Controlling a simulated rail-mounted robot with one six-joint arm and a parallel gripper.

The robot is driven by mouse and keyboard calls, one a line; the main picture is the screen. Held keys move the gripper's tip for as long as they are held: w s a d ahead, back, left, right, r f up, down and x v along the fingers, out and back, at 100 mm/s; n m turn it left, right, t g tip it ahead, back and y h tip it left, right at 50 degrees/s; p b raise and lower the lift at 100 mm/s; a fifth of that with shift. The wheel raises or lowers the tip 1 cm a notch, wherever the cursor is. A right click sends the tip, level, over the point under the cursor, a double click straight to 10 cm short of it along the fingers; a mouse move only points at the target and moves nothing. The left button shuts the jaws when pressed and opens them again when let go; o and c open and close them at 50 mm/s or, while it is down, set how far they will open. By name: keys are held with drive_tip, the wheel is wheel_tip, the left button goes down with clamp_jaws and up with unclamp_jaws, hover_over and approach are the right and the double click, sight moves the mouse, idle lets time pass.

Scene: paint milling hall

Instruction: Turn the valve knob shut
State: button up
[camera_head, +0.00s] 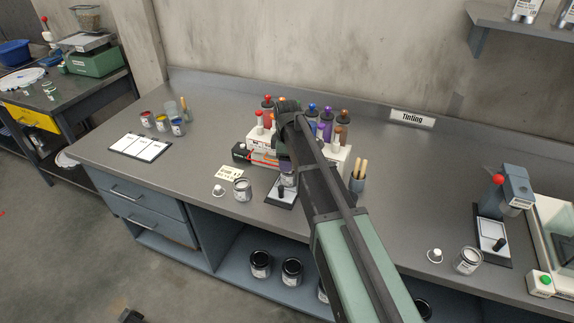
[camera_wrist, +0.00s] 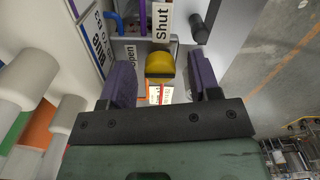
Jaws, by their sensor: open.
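The valve knob (camera_wrist: 160,63) is yellow and shows in the wrist view, straight ahead of my gripper (camera_wrist: 161,75). A "Shut" label (camera_wrist: 162,20) is above the knob in the picture, and an "open" label (camera_wrist: 130,55) is to its left. My two dark purple fingers are apart, one on each side of the knob, with a visible gap on both sides. I cannot tell how deep the knob sits between them. In the head view my arm covers the knob and most of the tinting machine (camera_head: 262,136) at the middle of the bench.
Several coloured bottles (camera_head: 327,122) top the machine. A small open can (camera_head: 242,190) and a cup with wooden sticks (camera_head: 358,178) stand near it on the grey bench (camera_head: 205,150). A second device (camera_head: 515,188) stands at the right. The bench's left middle is mostly clear.

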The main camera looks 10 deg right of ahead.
drive_tip(key=shift+c, duration=0.2)
drive_tip(key=c, duration=0.9)
drive_tip(key=shift+m, duration=0.5)
drive_tip(key=m, duration=0.3)
drive_tip(key=shift+m, duration=0.4)
drive_tip(key=m, duration=0.4)
drive_tip(key=shift+m, duration=0.3)
drive_tip(key=m, duration=0.8)
drive_tip(key=shift+m, duration=0.3)
